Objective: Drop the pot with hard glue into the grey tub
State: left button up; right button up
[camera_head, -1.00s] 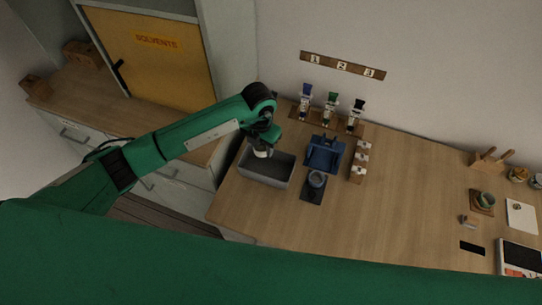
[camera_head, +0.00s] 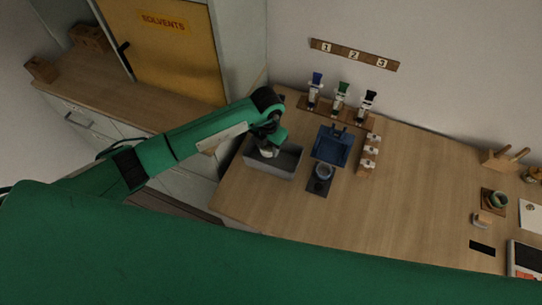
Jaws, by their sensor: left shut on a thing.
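The grey tub (camera_head: 288,166) is an open rectangular box on the wooden worktop, left of the blue stand. My left gripper (camera_head: 268,147) points down over the left part of the tub. It is shut on a small pale pot (camera_head: 269,153), which shows only in part below the fingers. The pot is at or just inside the tub's opening; its exact height I cannot tell. My right gripper is not in view.
A blue stand (camera_head: 331,147) and a small grey cup on a dark mat (camera_head: 318,188) are right of the tub. Small white jars line a wooden block (camera_head: 364,170). The worktop's middle right is clear.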

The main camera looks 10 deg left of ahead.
pick_arm(q)
jog(key=o, duration=1)
jog(key=shift+o, duration=0.2)
jog(key=shift+r, duration=0.1)
notch_tip(320, 180, up, 14)
jog(key=b, duration=0.4)
jog(key=shift+f, duration=0.2)
